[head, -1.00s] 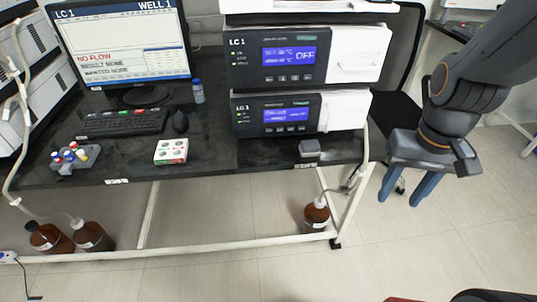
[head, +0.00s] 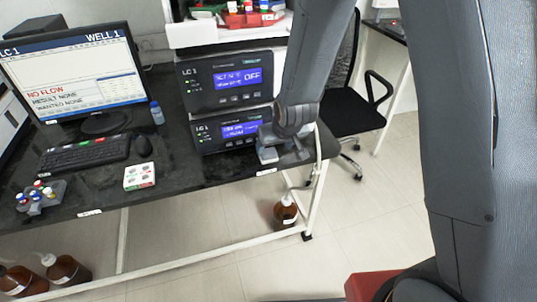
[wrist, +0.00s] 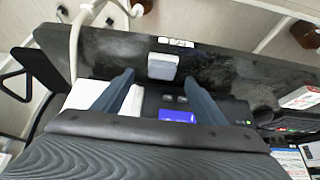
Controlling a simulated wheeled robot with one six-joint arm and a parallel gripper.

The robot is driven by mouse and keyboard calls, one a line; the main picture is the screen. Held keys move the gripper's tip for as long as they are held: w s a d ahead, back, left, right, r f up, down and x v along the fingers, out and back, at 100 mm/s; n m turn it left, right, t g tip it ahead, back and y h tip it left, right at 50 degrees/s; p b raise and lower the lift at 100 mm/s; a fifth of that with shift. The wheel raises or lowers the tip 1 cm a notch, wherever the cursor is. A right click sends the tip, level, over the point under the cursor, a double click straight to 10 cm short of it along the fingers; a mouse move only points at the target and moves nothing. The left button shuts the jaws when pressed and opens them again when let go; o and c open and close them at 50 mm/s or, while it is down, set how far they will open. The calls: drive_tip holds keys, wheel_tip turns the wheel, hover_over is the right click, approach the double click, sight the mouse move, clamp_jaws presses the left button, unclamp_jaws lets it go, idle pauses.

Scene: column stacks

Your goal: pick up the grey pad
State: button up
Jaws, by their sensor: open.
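The grey pad (head: 268,154) is a small light grey block near the front edge of the black bench, below the lower LC 1 unit. In the wrist view the pad (wrist: 162,67) lies just beyond the fingertips, roughly centred between them. My gripper (wrist: 158,77) is open and empty, with one blue finger on each side of the view. In the head view my gripper (head: 284,155) is over the bench edge beside the pad and partly covers it. Whether the fingers touch the bench cannot be told.
The two stacked LC 1 units (head: 225,80) stand right behind the pad. A white box (head: 139,176), a mouse (head: 144,146) and a keyboard (head: 85,155) lie to the left. A brown bottle (head: 285,211) stands below the bench. A black chair (head: 345,110) is at the right.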

sight(269, 152)
drive_tip(key=shift+w+a+p+x, duration=0.15)
drive_tip(key=shift+p+x, duration=0.35)
drive_tip(key=shift+x, duration=1.1)
drive_tip(key=shift+w+a+p+x, duration=0.15)
drive_tip(key=shift+p+x, duration=0.35)
drive_tip(key=shift+x, duration=1.1)
drive_tip(key=shift+s+r, duration=0.1)
drive_tip(key=shift+r, duration=0.05)
drive_tip(key=c, duration=1)
